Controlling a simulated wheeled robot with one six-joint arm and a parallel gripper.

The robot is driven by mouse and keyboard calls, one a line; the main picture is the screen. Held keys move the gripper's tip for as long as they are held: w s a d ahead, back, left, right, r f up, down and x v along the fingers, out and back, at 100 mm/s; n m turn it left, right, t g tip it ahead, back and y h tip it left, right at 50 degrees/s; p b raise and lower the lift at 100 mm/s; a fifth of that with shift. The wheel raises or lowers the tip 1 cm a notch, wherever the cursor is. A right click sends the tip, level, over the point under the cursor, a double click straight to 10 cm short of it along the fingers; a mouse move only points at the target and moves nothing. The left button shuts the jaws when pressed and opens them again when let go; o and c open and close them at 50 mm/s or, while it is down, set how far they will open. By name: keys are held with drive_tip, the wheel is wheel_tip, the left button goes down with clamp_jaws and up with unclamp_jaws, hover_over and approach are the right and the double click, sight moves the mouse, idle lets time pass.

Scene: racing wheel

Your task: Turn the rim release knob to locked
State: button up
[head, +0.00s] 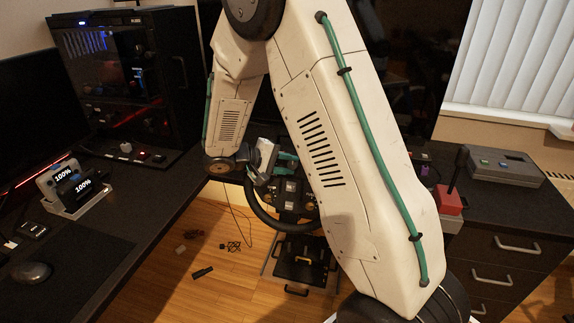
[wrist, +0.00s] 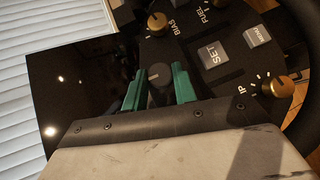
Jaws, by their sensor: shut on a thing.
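The racing wheel (head: 290,205) stands behind my arm in the head view, its right part hidden by an arm link. The wrist view shows its dark face with brass knobs and grey buttons. A dark grey knob with a pale pointer mark, the rim release knob (wrist: 158,74), sits between the green fingers of my gripper (wrist: 157,88). My gripper is shut on it. No lock label beside the knob can be read. In the head view my gripper (head: 283,165) is small, at the wheel's upper part.
A brass BIAS knob (wrist: 157,21), a SET button (wrist: 211,54) and another brass knob (wrist: 277,87) lie close to the fingers. The left desk (head: 140,190) and the drawer unit (head: 500,235) flank the wheel. Pedals (head: 302,265) stand on the floor below.

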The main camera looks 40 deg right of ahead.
drive_tip(key=o, duration=1)
drive_tip(key=shift+c, duration=0.2)
drive_tip(key=shift+a, duration=0.1)
drive_tip(key=v, duration=0.7)
drive_tip(key=shift+a, duration=0.3)
drive_tip(key=shift+r, duration=0.1)
